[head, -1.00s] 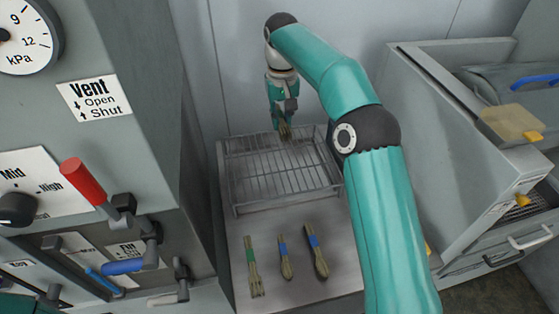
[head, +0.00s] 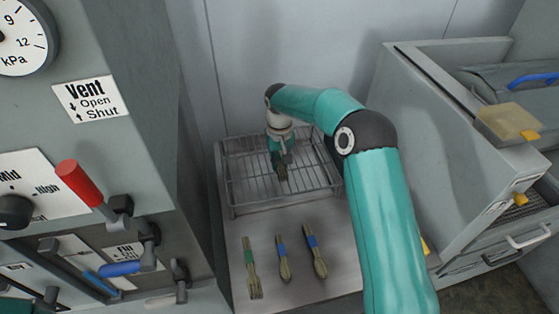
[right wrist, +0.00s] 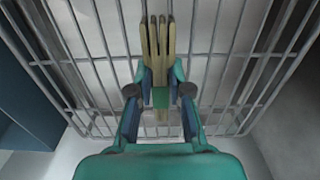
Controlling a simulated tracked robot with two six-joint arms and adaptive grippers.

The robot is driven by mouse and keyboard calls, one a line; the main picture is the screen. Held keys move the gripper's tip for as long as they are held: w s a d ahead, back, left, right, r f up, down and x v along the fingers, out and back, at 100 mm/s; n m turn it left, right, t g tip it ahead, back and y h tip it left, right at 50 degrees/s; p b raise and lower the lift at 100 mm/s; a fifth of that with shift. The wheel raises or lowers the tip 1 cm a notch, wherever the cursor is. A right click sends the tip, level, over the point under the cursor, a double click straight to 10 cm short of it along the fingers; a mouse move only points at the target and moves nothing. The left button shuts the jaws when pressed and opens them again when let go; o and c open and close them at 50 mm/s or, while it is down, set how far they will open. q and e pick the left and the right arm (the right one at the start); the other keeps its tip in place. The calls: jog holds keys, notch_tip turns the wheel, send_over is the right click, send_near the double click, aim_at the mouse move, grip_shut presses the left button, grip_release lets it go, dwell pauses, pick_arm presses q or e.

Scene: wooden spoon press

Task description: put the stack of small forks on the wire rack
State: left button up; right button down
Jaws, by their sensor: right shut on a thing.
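My right gripper (head: 279,156) is shut on a stack of small wooden forks (head: 283,173) over the back middle part of the wire rack (head: 236,196). In the right wrist view the stack (right wrist: 157,45) has a green band and its tines point away from my gripper (right wrist: 160,93). The rack's bars (right wrist: 88,82) show behind it. I cannot tell whether the forks touch the rack.
In front of the rack lie a green-banded fork bundle (head: 250,267) and two blue-banded bundles (head: 283,258) (head: 314,252). A grey panel with a red-handled lever (head: 80,184) stands left. A grey cabinet (head: 440,150) with open drawers stands right. The rack's front part is bare.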

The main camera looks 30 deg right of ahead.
aim_at(280, 163)
jog(key=c, duration=1.1)
grip_release()
notch_tip(280, 163, up, 12)
jog(key=shift+r, duration=0.1)
